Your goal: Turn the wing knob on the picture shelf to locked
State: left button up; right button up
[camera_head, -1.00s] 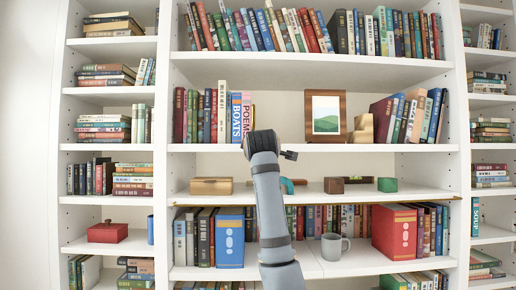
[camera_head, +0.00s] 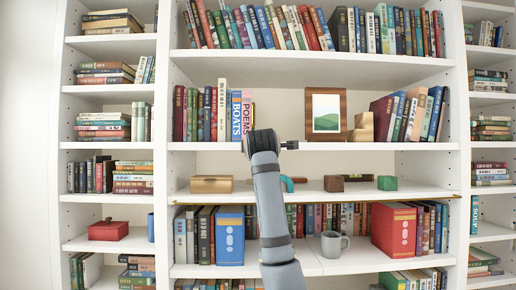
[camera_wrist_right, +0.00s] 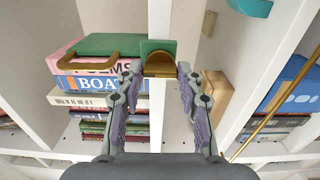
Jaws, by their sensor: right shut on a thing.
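The wing knob (camera_wrist_right: 160,67) is a brass half-round piece on a small green plate (camera_wrist_right: 158,46) at the white shelf edge, seen in the right wrist view. My right gripper (camera_wrist_right: 160,74) has its two purple-grey fingers on either side of the knob and is shut on it. In the head view my right gripper (camera_head: 291,145) is in front of the middle shelf board, and its body hides the knob. No lock marking is readable. My left gripper is not in view.
Books labelled POEMS (camera_head: 246,112) and BOATS (camera_head: 236,115) stand near the gripper. A framed landscape picture (camera_head: 326,112) stands to the right. A green piece with a brass handle (camera_wrist_right: 90,55) adjoins the books.

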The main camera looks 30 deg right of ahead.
jog(key=o, duration=1.2)
jog(key=v, duration=1.2)
jog(key=shift+d, duration=0.1)
